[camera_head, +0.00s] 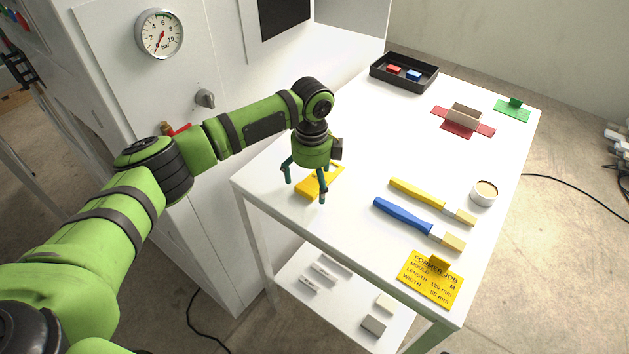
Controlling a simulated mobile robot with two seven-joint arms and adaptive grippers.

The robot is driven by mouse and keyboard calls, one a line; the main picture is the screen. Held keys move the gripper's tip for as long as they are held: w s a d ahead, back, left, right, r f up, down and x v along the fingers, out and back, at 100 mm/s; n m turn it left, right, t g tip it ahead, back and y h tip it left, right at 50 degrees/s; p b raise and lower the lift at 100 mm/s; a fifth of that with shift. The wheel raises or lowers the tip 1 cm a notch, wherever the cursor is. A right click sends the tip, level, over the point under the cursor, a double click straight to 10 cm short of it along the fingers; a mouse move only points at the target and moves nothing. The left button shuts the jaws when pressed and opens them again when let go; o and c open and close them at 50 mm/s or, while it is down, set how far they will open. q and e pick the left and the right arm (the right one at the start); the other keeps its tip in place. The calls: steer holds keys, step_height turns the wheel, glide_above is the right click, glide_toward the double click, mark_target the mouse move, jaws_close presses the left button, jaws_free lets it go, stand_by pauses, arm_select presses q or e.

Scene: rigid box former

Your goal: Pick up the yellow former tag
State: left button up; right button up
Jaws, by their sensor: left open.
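My left gripper (305,190) is open, pointing down at the near-left part of the white table (365,150). A flat yellow piece (331,177) lies below and between its fingers, partly hidden by them. I cannot tell whether the fingers touch it, and no print on it is readable. A yellow card (430,283) printed "FORMER JOB", with mould, length and width lines, lies flat at the table's near-right corner. A small yellow block stands up from its far edge. The card is well apart from my left gripper. My right gripper is not in view.
Farther back are a red flat blank with a beige block (463,117), a green tag (512,111) and a black tray (404,84). A machine with a gauge (159,34) borders the left.

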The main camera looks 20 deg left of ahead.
arm_select(q)
steer(key=shift+c, duration=0.8)
steer(key=c, duration=0.9)
steer(key=shift+s, duration=0.1)
steer(key=shift+c, duration=0.3)
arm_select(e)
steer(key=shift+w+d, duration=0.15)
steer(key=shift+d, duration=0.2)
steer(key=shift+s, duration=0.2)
